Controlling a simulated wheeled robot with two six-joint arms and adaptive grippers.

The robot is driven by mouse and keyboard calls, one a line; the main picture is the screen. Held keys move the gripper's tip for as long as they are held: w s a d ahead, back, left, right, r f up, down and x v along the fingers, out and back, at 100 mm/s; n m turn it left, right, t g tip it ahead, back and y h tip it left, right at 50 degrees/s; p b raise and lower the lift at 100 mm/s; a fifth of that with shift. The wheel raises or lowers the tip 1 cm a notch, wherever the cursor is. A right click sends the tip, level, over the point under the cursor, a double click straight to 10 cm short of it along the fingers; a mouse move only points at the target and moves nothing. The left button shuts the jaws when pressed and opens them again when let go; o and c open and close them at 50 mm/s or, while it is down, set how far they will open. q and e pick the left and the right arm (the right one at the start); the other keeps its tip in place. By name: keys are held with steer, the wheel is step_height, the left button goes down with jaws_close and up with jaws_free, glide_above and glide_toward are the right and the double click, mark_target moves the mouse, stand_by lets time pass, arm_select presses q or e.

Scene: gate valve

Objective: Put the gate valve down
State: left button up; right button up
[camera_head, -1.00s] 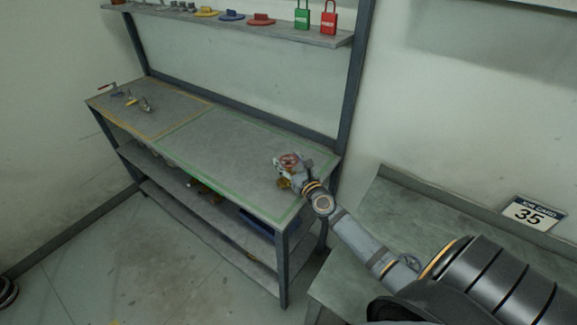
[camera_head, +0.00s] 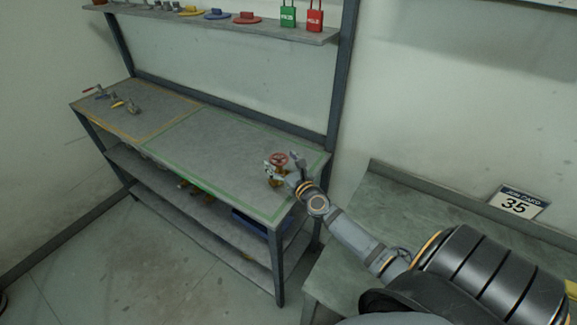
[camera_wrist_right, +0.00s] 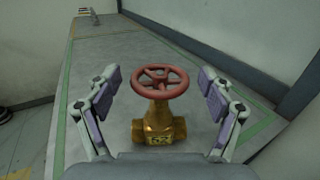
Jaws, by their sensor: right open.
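The gate valve (camera_head: 278,160) has a brass body and a red handwheel. It stands upright on the workbench (camera_head: 215,150), inside the green-outlined area near its right end. In the right wrist view the valve (camera_wrist_right: 158,110) stands between the two spread fingers, with a clear gap on each side. My right gripper (camera_head: 284,171) is open around it in the head view; in the right wrist view the gripper (camera_wrist_right: 160,97) touches nothing that I can see. My left gripper does not show.
Several small valves or tools (camera_head: 118,102) lie in the yellow-outlined area at the bench's left. A shelf (camera_head: 215,25) above holds coloured items and a green and a red padlock.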

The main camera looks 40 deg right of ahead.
steer(key=s+b, duration=0.1)
steer(key=s, duration=0.9)
steer(key=shift+s+a+b, duration=0.35)
steer(key=shift+a, duration=0.1)
